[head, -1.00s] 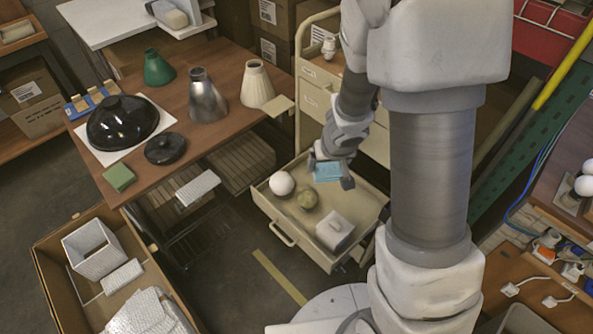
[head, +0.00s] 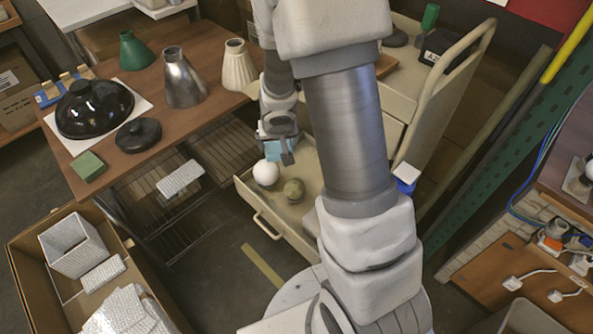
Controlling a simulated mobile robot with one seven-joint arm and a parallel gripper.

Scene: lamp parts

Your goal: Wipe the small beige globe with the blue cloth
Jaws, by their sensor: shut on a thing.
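My gripper (head: 277,157) is shut on the blue cloth (head: 276,150). It holds the cloth over the back part of the open beige drawer (head: 272,217), just behind the globes in the picture. A smooth white globe (head: 265,173) sits in the drawer, just below and left of the gripper. A smaller, mottled olive-beige globe (head: 294,190) sits to its right, lower in the picture and apart from the cloth. I cannot tell whether the cloth touches the white globe. My arm hides the right part of the drawer.
A wooden table (head: 112,168) on the left holds lamp shades, a black dome (head: 95,108) and a green sponge (head: 89,166). A cardboard box (head: 30,262) with white parts stands at lower left. The cart's curved handle (head: 468,52) rises behind my arm.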

